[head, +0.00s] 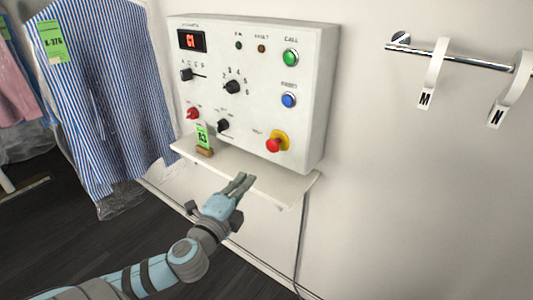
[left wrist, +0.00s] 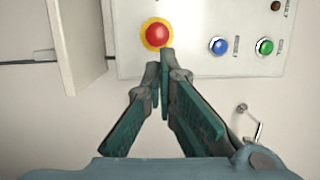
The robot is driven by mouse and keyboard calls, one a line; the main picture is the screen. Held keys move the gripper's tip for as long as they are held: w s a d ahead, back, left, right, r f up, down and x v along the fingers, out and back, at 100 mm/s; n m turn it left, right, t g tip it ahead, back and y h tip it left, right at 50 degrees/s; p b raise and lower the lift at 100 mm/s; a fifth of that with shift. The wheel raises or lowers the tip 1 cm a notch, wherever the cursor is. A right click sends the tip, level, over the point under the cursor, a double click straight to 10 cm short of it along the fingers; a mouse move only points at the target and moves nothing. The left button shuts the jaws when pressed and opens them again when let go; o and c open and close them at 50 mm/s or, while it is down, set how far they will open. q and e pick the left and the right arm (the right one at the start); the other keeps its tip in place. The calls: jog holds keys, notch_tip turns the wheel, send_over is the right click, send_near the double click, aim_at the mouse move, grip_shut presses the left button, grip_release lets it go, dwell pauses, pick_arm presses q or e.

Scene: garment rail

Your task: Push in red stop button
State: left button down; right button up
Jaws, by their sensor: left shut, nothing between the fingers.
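The red stop button (head: 273,145) is a round red cap on a yellow ring at the lower right of the white control panel (head: 210,65). It also shows in the left wrist view (left wrist: 157,34), just beyond my fingertips. My left gripper (head: 243,180) is shut and empty. In the head view it is below and left of the button, in front of the small shelf. In the left wrist view the left gripper (left wrist: 160,68) has its fingertips just short of the button in the picture; whether they touch it I cannot tell. My right gripper is not in view.
A narrow white shelf (head: 262,178) juts out below the panel and holds a green tag (head: 203,137) on a small block. Blue (head: 289,100) and green (head: 290,57) buttons sit above the red one. Striped shirts (head: 110,90) hang at left; a rail (head: 460,59) is at right.

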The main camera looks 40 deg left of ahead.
aim_at(273, 146)
pick_arm(q)
jog(key=x, duration=1.3)
jog(key=shift+p, duration=0.35)
jog(key=shift+w+a, duration=0.1)
jog(key=shift+w, duration=0.35)
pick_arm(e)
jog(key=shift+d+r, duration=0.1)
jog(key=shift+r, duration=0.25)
pick_arm(q)
jog(key=shift+w+r+p, duration=0.3)
jog(key=shift+w+p, duration=0.1)
jog(key=shift+p, duration=0.05)
jog(key=shift+w+f, duration=0.1)
jog(key=shift+w, duration=0.3)
jog(key=shift+w+f, duration=0.15)
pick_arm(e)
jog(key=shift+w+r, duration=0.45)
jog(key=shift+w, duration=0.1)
